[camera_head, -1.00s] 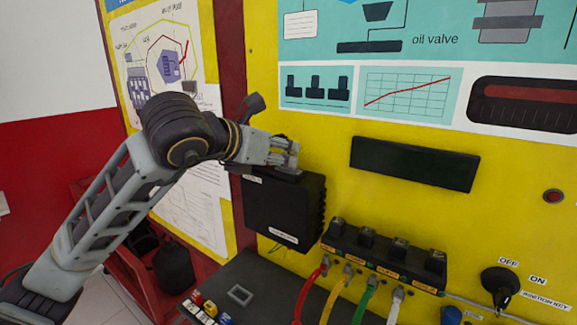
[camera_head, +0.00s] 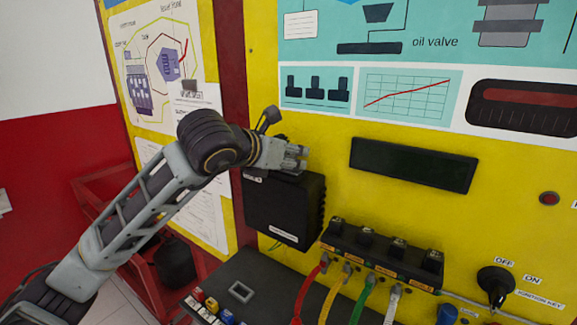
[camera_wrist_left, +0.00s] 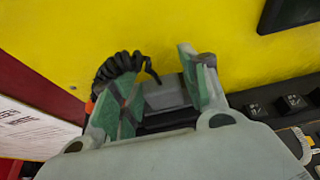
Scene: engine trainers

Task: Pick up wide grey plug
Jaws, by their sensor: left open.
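My left gripper (camera_head: 296,156) is at the top of the black box (camera_head: 284,208) on the yellow panel. In the left wrist view its two green-padded fingers (camera_wrist_left: 155,84) are apart. A grey block (camera_wrist_left: 168,94), which looks like the wide grey plug, shows between the fingers. I cannot tell whether either finger touches it. In the head view the fingers hide most of the box's top edge, and the plug cannot be made out there. My right gripper is in neither view.
A black corrugated hose (camera_wrist_left: 118,66) curls close beside the fingers. Right of the box is a black connector strip (camera_head: 382,254) with red, yellow, green and white cables. A dark ledge (camera_head: 262,272) with a grey rectangular frame (camera_head: 241,292) lies below. An ignition key switch (camera_head: 496,282) is at lower right.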

